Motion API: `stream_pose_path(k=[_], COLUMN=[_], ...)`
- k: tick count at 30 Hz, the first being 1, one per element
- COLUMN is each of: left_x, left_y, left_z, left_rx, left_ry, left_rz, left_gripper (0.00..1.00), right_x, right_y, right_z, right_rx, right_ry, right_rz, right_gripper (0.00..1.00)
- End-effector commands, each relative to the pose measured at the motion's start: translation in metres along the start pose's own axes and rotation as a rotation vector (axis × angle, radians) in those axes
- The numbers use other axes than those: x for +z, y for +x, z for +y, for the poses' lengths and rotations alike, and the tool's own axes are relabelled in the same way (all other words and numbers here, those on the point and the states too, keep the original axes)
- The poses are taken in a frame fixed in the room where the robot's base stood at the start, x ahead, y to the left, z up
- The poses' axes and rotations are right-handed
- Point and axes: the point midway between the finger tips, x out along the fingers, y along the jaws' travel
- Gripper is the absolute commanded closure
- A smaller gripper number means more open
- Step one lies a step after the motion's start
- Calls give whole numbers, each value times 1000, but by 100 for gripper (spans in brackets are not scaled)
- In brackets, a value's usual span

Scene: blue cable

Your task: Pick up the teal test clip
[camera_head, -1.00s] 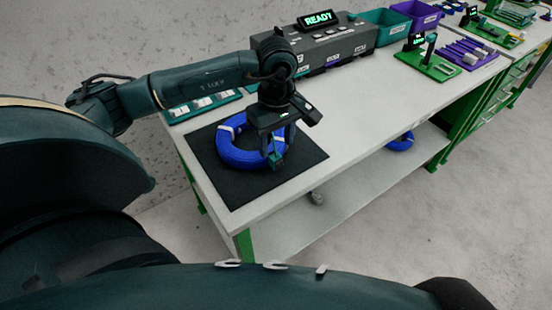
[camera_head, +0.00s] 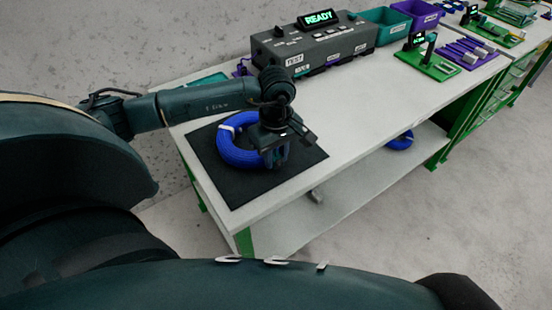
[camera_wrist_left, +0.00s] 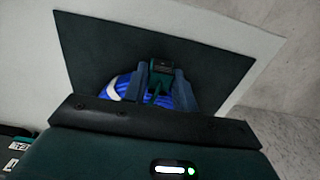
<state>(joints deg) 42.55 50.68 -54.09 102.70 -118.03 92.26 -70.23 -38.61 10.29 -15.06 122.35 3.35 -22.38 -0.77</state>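The teal test clip (camera_wrist_left: 162,72) shows in the left wrist view as a dark teal block at the coil's edge, between my two fingers. My left gripper (camera_wrist_left: 160,80) has its fingers apart, one on each side of the clip, with a narrow gap seeming to show beside it. In the head view my left gripper (camera_head: 274,158) is low over the right side of the blue cable coil (camera_head: 234,157) and hides most of the clip. The coil also shows under the fingers in the left wrist view (camera_wrist_left: 122,82). My right gripper is not in view.
The coil lies on a black mat (camera_head: 236,192) near the end of the white table (camera_head: 345,135). A grey tester box (camera_head: 318,45) with a READY display stands behind. Teal (camera_head: 386,24) and purple (camera_head: 418,12) bins stand farther back. The tabletop right of the mat is clear.

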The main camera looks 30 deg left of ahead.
Motion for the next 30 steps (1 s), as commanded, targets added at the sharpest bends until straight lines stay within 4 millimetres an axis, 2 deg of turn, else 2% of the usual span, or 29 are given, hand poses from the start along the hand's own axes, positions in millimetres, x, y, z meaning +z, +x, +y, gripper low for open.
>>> stream_pose_path(k=[2,9,17,20,30], left_x=[0,0,0,0,0], left_y=[0,0,-6,-20,-84], left_z=[0,0,1,1,1], left_rx=[0,0,2,5,4], left_ry=[0,0,0,0,1], left_rz=[0,0,1,2,2], left_gripper=[79,99,100,100,100], right_x=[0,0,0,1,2], right_y=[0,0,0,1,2], right_z=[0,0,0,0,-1], right_rx=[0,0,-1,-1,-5], right_ry=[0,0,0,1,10], right_rz=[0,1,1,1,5], right_gripper=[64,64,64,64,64])
